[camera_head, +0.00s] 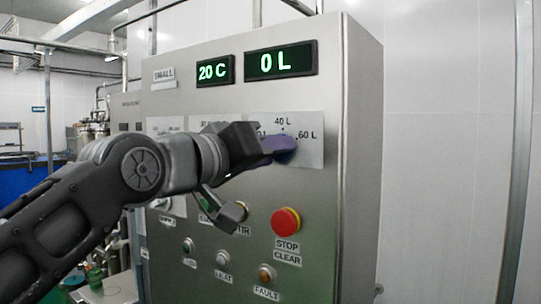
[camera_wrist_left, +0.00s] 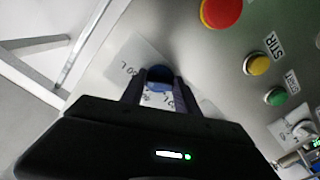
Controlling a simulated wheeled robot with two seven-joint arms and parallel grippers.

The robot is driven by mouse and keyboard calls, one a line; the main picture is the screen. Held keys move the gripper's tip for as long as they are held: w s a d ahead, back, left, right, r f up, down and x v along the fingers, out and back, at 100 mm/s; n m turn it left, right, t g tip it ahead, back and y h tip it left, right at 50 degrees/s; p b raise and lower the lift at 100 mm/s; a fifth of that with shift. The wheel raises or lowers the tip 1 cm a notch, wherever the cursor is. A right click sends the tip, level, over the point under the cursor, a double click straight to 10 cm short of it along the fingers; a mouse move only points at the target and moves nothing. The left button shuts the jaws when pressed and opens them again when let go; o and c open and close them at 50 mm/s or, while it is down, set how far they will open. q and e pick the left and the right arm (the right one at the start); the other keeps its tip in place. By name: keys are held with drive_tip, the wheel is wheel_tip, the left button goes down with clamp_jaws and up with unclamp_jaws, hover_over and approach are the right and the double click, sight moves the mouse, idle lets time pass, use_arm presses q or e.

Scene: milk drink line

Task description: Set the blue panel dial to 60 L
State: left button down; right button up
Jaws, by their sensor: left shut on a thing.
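The blue dial (camera_head: 281,144) sits on a pale scale plate (camera_head: 312,153) on the steel panel, with 40 L marked above it and 60 L to its right. My left gripper (camera_head: 264,147) comes in from the left and is shut on the dial, hiding its left part. In the left wrist view the dial (camera_wrist_left: 159,74) shows between the two fingers (camera_wrist_left: 158,88). I cannot tell which mark the dial points to. The green display (camera_head: 282,60) reads 0 L. My right gripper is not in view.
A red STOP button (camera_head: 286,221) sticks out below the dial. Several small buttons and lamps, including a FAULT lamp (camera_head: 267,274), sit lower on the panel. A second display (camera_head: 215,71) reads 20 C. Space right of the cabinet is free.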

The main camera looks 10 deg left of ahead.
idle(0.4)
use_arm(q)
drive_tip(key=c, duration=0.9)
unclamp_jaws()
drive_tip(key=shift+s, duration=0.1)
drive_tip(key=b+v, duration=0.2)
drive_tip(key=v, duration=0.5)
drive_tip(key=shift+s, duration=0.25)
drive_tip(key=shift+a, duration=0.1)
